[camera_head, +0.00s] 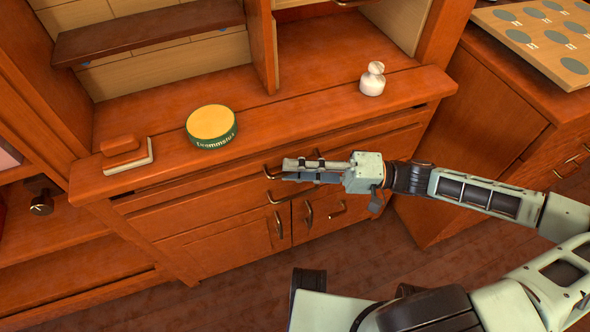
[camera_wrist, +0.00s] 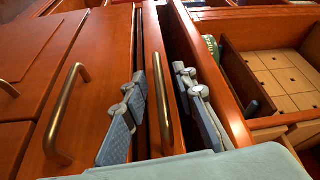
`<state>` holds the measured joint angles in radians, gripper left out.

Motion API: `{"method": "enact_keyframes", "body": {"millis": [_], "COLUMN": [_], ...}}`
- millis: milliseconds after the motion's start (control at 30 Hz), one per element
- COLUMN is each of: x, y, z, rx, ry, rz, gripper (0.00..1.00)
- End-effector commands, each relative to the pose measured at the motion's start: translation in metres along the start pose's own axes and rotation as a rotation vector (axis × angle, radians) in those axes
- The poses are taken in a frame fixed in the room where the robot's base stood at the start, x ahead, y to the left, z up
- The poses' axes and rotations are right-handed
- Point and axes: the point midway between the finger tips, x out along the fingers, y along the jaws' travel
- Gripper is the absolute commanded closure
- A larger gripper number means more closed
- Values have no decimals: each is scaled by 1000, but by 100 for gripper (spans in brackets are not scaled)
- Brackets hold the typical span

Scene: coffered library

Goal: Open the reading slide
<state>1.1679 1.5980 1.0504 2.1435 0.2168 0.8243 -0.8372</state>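The reading slide appears to be the narrow red-brown wooden front (camera_wrist: 150,45) beneath the counter edge in the wrist view. It carries a long brass bar handle (camera_wrist: 164,95). My gripper (camera_wrist: 160,100) is open, with one finger on each side of this handle and gaps visible on both sides. In the head view my gripper (camera_head: 285,171) is at the cabinet front, just below the counter, and partly covers the slide's front; the brass handle (camera_head: 267,172) shows at its fingertips. I cannot tell whether the slide stands out from the cabinet.
On the counter (camera_head: 290,110) stand a green tin with a yellow lid (camera_head: 211,123), a small white jar (camera_head: 373,79) and a reddish block on a pale base (camera_head: 125,153). More brass handles are below, one showing in the wrist view (camera_wrist: 66,108). A side cabinet (camera_head: 500,125) stands right.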

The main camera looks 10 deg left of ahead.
Motion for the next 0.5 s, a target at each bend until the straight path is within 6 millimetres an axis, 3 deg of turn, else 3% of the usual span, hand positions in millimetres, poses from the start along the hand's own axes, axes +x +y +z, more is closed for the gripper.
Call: {"method": "enact_keyframes", "body": {"millis": [300,500], "x": [4,3], "y": [0,0], "z": [0,0], "rx": [0,0], "ry": [0,0], "rz": [0,1], "gripper": [74,95]}}
